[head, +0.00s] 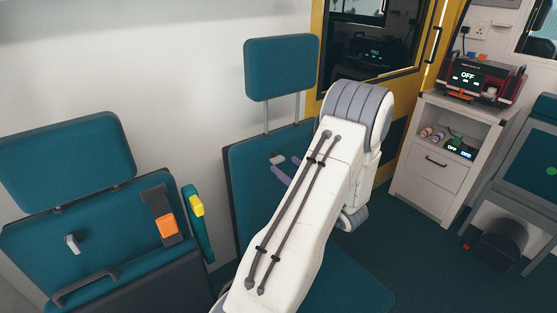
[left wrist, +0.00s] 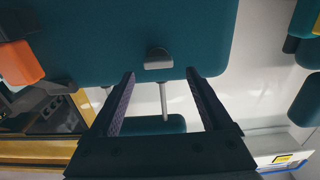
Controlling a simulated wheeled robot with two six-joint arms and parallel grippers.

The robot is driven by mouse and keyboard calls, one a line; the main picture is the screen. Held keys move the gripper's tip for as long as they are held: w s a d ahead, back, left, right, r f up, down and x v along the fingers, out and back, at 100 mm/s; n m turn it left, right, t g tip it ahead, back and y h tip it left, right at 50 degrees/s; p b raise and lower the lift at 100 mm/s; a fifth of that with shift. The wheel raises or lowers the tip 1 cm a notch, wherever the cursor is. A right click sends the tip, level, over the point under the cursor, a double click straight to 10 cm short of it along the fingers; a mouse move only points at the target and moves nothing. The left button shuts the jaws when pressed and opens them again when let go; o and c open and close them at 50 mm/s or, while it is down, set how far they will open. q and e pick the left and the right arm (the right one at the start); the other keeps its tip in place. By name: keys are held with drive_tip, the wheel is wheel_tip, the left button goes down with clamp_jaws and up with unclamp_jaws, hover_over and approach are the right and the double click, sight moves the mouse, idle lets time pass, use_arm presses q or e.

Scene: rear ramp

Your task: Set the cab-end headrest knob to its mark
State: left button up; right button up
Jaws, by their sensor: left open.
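The cab-end seat, nearer the yellow-framed door, has a teal headrest (head: 280,66) raised on two posts above its backrest (head: 243,165). Its small grey knob (head: 277,158) sits on the upper front of the backrest. My left gripper (head: 283,168) is open just in front of the knob, its purple fingers pointing at the backrest. In the left wrist view the knob (left wrist: 158,60) lies just beyond and between the open fingertips (left wrist: 160,74), with clear gaps on both sides. The headrest (left wrist: 145,124) shows below it, upside down. I cannot make out the mark. My right gripper is not in view.
A second teal seat on the left has a lower headrest (head: 65,160) and its own knob (head: 72,243). A white cabinet (head: 430,190) stands right.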

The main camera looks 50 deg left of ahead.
sight(279, 160)
use_arm(q)
drive_tip(key=shift+w+a, duration=0.2)
drive_tip(key=shift+a, duration=1.75)
clamp_jaws()
drive_tip(key=shift+d, duration=0.15)
